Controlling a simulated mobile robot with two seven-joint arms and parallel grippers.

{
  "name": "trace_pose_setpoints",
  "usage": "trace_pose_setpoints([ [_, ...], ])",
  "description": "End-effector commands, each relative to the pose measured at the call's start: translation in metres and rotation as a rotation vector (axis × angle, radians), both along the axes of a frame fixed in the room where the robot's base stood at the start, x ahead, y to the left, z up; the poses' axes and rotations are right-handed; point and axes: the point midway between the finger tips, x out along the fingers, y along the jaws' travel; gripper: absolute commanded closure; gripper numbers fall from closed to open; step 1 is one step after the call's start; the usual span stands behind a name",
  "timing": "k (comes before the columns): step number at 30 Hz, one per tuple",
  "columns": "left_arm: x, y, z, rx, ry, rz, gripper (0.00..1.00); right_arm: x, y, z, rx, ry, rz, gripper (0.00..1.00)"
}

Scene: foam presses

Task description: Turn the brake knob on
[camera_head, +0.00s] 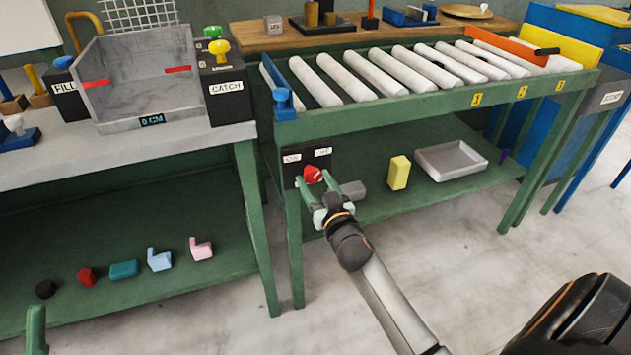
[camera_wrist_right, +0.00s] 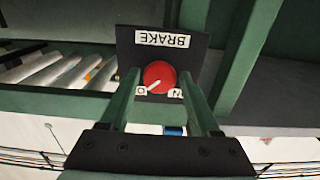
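The red brake knob (camera_head: 313,174) sits on a dark panel (camera_head: 291,169) at the front left of the roller table. In the right wrist view the panel (camera_wrist_right: 128,41) appears upside down with the word BRAKE. The knob (camera_wrist_right: 159,75) has a white pointer aimed at the lower-left label, partly hidden by a finger. My right gripper (camera_head: 313,184) is open, its green fingers either side of the knob; small gaps seem to remain in the right wrist view (camera_wrist_right: 159,84). One green finger of my left gripper (camera_head: 36,330) shows at the lower left; its opening is not visible.
Below the rollers, a yellow block (camera_head: 399,173) and a grey tray (camera_head: 451,160) stand on the shelf. A green table leg (camera_head: 293,250) is close to my right gripper. The CATCH box (camera_head: 222,87) stands left of the roller table.

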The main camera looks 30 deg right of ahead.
Motion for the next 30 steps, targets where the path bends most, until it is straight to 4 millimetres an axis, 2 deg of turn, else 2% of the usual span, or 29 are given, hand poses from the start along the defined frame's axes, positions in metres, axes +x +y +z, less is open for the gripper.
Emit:
trace_pose_setpoints([
  [2,0.000,0.000,-0.001,0.001,0.002,0.000,0.50,0.000,0.000,0.000,0.000,0.000,0.000,0.47],
  [16,0.001,0.000,-0.002,0.002,0.006,0.001,0.50,0.000,0.000,0.000,0.000,-0.001,0.000,1.00],
  [26,0.004,0.001,-0.004,0.001,0.025,0.004,0.50,0.000,0.000,0.001,-0.034,0.007,0.000,1.00],
  [29,0.011,0.002,-0.013,0.005,0.073,0.014,0.50,0.000,0.000,0.002,-0.076,0.017,-0.001,1.00],
  [30,0.017,0.002,-0.023,0.004,0.118,0.023,0.50,0.000,-0.001,0.002,-0.097,0.022,-0.001,1.00],
])
